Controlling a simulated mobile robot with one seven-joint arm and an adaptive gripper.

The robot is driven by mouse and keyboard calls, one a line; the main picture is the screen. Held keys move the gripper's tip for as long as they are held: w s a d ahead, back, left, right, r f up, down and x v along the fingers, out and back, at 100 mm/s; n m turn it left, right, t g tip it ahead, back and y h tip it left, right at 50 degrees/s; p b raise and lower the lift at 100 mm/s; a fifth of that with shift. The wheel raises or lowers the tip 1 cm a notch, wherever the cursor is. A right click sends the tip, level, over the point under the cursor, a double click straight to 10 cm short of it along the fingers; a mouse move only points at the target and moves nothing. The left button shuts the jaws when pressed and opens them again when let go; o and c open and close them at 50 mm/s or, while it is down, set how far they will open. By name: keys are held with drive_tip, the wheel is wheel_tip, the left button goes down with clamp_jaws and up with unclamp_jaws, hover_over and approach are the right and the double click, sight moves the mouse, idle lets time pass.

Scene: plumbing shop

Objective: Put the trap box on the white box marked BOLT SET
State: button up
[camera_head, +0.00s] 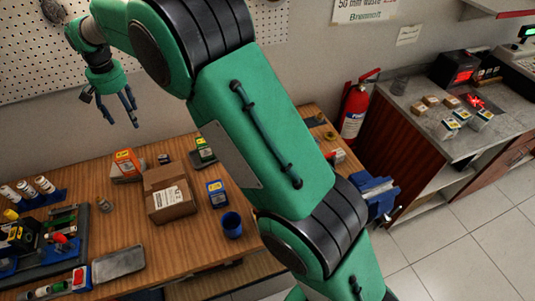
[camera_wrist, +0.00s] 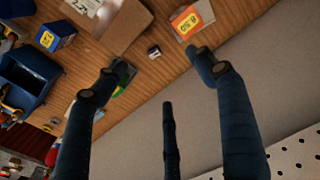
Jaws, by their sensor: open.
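My gripper (camera_head: 117,108) is open and empty, raised above the back of the wooden bench near the pegboard. In the wrist view its fingers (camera_wrist: 160,88) are spread wide with nothing between them. Small printed cartons stand on the bench: an orange one (camera_head: 126,164), a blue one (camera_head: 216,192) and a green one (camera_head: 203,151). The orange carton (camera_wrist: 187,20) and blue carton (camera_wrist: 57,35) also show in the wrist view; a finger partly covers the green one. I cannot read which is the trap box. No BOLT SET lettering is legible; my arm hides part of the bench.
A brown cardboard box (camera_head: 169,195) stands mid-bench, with a blue cup (camera_head: 232,225) to its right. A grey tray (camera_head: 118,264) and tool holders crowd the left. A blue vise (camera_head: 374,190) is at the right end. A fire extinguisher (camera_head: 354,108) and a grey counter (camera_head: 423,128) stand beyond.

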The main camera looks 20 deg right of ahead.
drive_tip(key=s+d+r+t, duration=0.1)
drive_tip(key=s+d+r, duration=0.8)
drive_tip(key=d, duration=0.4)
drive_tip(key=s+d+r+t, duration=0.2)
drive_tip(key=s+d+r, duration=0.75)
drive_tip(key=d, duration=0.45)
drive_tip(key=s+d+f, duration=0.2)
drive_tip(key=s+d, duration=0.2)
drive_tip(key=s, duration=0.5)
drive_tip(key=s+d+f+t, duration=0.1)
drive_tip(key=s+d+f, duration=0.1)
drive_tip(key=s+d, duration=0.3)
drive_tip(key=s+d+f+t, duration=0.1)
drive_tip(key=s+d, duration=0.4)
drive_tip(key=s, duration=0.8)
drive_tip(key=shift+s+f, duration=0.2)
drive_tip(key=shift+f, duration=0.3)
wheel_tip(320, 180, down, 5)
drive_tip(key=b, duration=0.5)
drive_tip(key=shift+o, duration=0.2)
drive_tip(key=shift+r, duration=0.1)
